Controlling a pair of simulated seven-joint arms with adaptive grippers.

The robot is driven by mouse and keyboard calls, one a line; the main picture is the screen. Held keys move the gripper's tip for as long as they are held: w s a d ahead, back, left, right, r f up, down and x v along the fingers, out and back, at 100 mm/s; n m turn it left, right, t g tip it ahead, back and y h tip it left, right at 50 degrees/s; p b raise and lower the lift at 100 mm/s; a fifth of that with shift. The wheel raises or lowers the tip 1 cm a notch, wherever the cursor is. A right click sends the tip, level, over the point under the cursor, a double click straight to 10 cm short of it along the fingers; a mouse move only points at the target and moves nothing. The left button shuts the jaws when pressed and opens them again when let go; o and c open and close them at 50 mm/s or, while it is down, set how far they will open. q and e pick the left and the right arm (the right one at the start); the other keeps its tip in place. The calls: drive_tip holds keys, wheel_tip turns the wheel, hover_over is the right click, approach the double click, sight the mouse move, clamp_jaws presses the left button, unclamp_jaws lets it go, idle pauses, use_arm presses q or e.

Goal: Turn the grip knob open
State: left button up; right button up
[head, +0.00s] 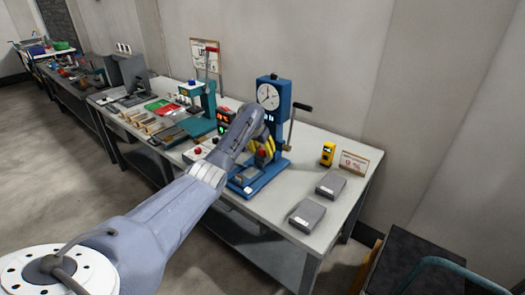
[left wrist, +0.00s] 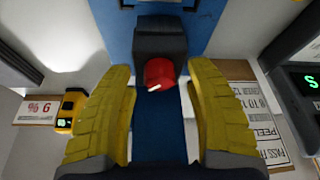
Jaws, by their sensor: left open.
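The grip knob (left wrist: 160,74) is red with a white mark that points down and left in the left wrist view. It sits on a dark grip block (left wrist: 158,40) on the blue test stand (left wrist: 110,25). In the head view the stand (head: 285,95) has a round dial, and the knob (head: 262,154) shows partly beside my gripper. My left gripper (left wrist: 163,100) has yellow ribbed fingers, open, one on each side of the knob's line and apart from it. In the head view it (head: 262,148) is in front of the stand.
A yellow handheld meter (head: 327,154), a small sign (head: 354,163) and two grey boxes (head: 331,184) (head: 307,215) are on the table right of the stand. A crank handle (head: 301,107) sticks out right. A red digital display (head: 224,117) stands left.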

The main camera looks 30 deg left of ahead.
use_arm(q)
clamp_jaws()
idle(0.3)
drive_tip(key=shift+n+y, duration=0.3)
drive_tip(key=shift+n, duration=0.5)
drive_tip(key=n+y, duration=0.1)
drive_tip(key=n, duration=0.2)
drive_tip(key=shift+d+r, duration=0.1)
drive_tip(key=n+g+y, duration=0.1)
drive_tip(key=n, duration=0.4)
drive_tip(key=shift+n+g+y, duration=0.4)
